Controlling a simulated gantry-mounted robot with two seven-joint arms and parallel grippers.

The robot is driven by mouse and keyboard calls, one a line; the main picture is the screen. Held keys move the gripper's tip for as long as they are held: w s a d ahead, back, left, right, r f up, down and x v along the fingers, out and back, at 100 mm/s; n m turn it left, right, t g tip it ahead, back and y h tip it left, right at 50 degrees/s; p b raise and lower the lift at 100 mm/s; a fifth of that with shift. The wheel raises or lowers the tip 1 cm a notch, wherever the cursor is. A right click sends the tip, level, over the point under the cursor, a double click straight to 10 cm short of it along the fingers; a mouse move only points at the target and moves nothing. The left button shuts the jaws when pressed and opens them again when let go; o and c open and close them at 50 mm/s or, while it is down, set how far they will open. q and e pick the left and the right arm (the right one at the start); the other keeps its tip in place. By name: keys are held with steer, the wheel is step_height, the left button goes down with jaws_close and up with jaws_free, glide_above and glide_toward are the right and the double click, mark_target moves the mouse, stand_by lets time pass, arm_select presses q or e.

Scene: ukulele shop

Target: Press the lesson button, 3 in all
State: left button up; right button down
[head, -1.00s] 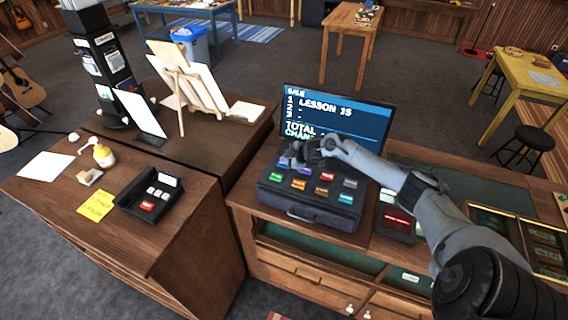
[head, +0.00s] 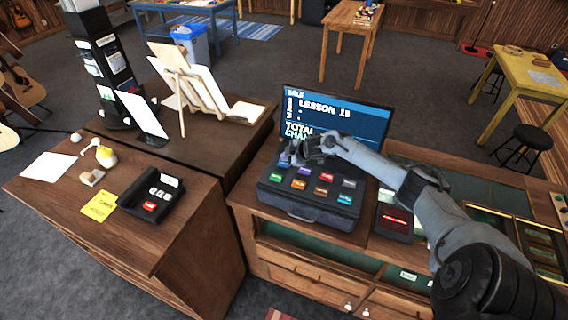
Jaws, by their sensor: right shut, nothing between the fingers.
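The cash register (head: 309,200) stands on the wooden counter, with several coloured buttons on its top. Its screen (head: 345,118) shows a line reading LESSON 15 or similar, and TOTAL and CHANGE lines partly hidden by my arm. My right gripper (head: 296,154) is shut and empty over the back left of the keys, by a purple button (head: 285,157). I cannot tell whether the fingertips touch that button. Labels on the buttons are too small to read, and the back row is partly hidden by the gripper. My left gripper is not in view.
A card terminal (head: 152,193), a yellow note (head: 99,205) and a small yellow-and-white bottle (head: 105,156) are on the left counter. A device with a red display (head: 395,220) stands right of the register, under my right arm. An easel (head: 180,95) stands behind left.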

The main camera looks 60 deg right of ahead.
mark_target(286, 165)
steer(key=shift+r+p, duration=2.05)
steer(key=shift+r, duration=0.3)
stand_by(0.4)
stand_by(0.4)
